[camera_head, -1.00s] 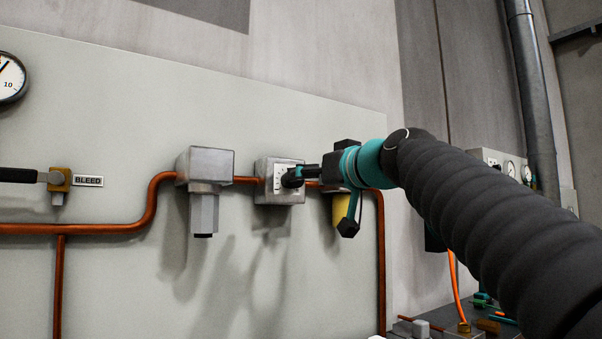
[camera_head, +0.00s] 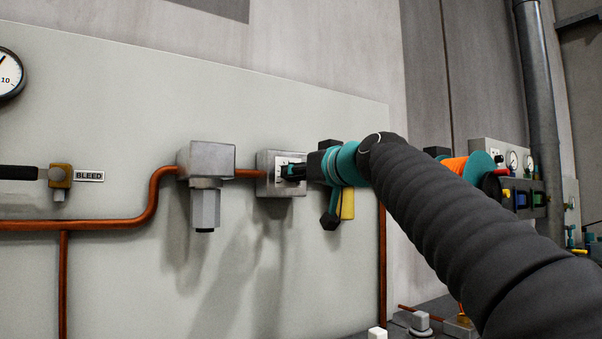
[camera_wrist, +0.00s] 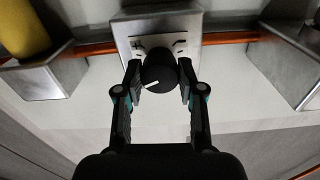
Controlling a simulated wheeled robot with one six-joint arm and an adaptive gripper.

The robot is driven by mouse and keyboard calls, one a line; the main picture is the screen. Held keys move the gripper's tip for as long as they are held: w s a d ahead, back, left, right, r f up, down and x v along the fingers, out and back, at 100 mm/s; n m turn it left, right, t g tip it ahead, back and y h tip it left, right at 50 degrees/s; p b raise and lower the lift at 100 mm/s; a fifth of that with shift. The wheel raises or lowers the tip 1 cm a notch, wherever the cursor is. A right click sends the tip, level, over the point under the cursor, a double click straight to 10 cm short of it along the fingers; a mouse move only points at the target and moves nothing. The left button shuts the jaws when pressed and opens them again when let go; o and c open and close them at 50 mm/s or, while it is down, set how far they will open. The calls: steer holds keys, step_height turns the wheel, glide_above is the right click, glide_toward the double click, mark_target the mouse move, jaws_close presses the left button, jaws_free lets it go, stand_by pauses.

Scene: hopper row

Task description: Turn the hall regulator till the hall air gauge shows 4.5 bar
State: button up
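The regulator is a grey metal block (camera_head: 268,188) on the copper pipe, with a white marked plate. In the wrist view its black round knob (camera_wrist: 157,72) has a white pointer line toward the lower left, and a plus sign shows on the plate's left. My gripper (camera_wrist: 160,76) has one finger on each side of the knob, very close to it; whether they press on it is unclear. In the head view my gripper (camera_head: 292,172) reaches the block from the right. A round gauge (camera_head: 8,76) is cut by the left edge; its reading cannot be told.
Left of the regulator hangs a grey filter-like block (camera_head: 207,163). Further left is a brass valve (camera_head: 60,177) with a black handle and a BLEED label (camera_head: 89,176). A yellow part (camera_head: 348,204) hangs behind my gripper. Other equipment stands at the far right.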

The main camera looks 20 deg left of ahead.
steer(key=shift+n, duration=0.3)
steer(key=n+b, duration=0.3)
steer(key=n, duration=0.6)
steer(key=shift+r+b, duration=0.1)
steer(key=shift+b, duration=0.2)
steer(key=shift+n, duration=0.3)
steer(key=o, duration=1.1)
steer(key=shift+s+a, duration=0.1)
steer(key=shift+o, duration=0.2)
